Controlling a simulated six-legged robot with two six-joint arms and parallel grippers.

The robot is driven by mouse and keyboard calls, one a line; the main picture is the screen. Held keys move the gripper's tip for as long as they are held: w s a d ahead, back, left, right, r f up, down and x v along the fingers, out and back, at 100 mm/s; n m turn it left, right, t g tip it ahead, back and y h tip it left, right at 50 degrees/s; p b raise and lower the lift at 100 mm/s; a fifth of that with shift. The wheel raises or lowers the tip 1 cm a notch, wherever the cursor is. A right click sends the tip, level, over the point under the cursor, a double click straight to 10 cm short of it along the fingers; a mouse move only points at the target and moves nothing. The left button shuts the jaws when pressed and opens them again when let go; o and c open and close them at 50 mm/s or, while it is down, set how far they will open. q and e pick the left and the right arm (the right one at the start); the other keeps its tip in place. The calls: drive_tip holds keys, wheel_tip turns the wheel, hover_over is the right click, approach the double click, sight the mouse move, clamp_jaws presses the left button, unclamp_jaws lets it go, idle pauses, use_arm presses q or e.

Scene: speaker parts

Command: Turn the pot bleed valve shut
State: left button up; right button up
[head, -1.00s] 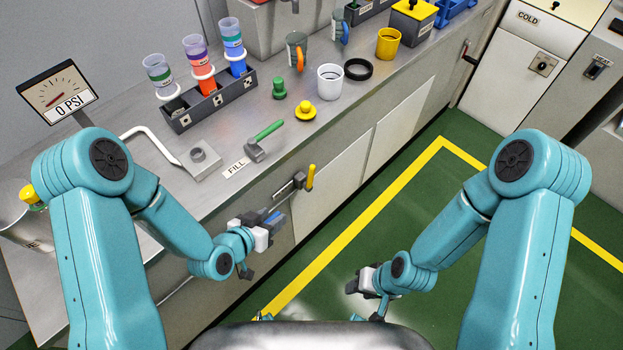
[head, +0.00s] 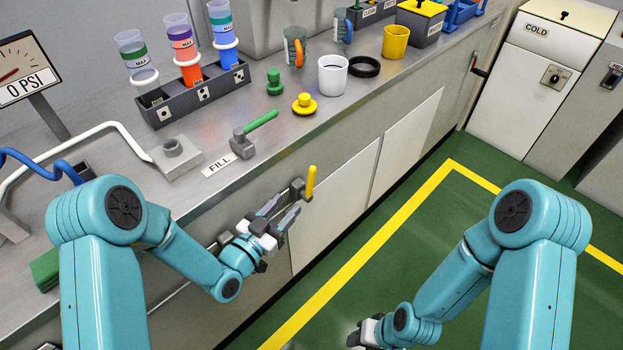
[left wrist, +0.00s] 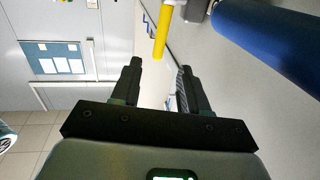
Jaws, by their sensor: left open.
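A lever valve with an upright yellow handle (head: 310,182) and a grey body is mounted on the counter's front face; no label on it is readable. My left gripper (head: 283,208) is open and empty, just left of and slightly below this handle, its fingers pointing toward it. In the left wrist view the yellow handle (left wrist: 162,32) stands just beyond the open left gripper (left wrist: 160,70), between the lines of its fingers, with a visible gap. My right gripper (head: 365,331) is low over the floor at the bottom edge, its fingers partly cut off.
A green-handled valve (head: 255,133) stands on the counter behind a FILL label (head: 217,164). A gauge (head: 18,70) reads 0 PSI at the left. A rack (head: 195,93) of cylinders, a white cup (head: 333,75) and a yellow knob (head: 304,104) stand farther back. The green floor is clear.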

sight(309, 181)
use_arm(q)
drive_tip(key=x, duration=1.1)
drive_tip(key=shift+w+d, duration=0.2)
drive_tip(key=shift+w, duration=0.05)
clamp_jaws()
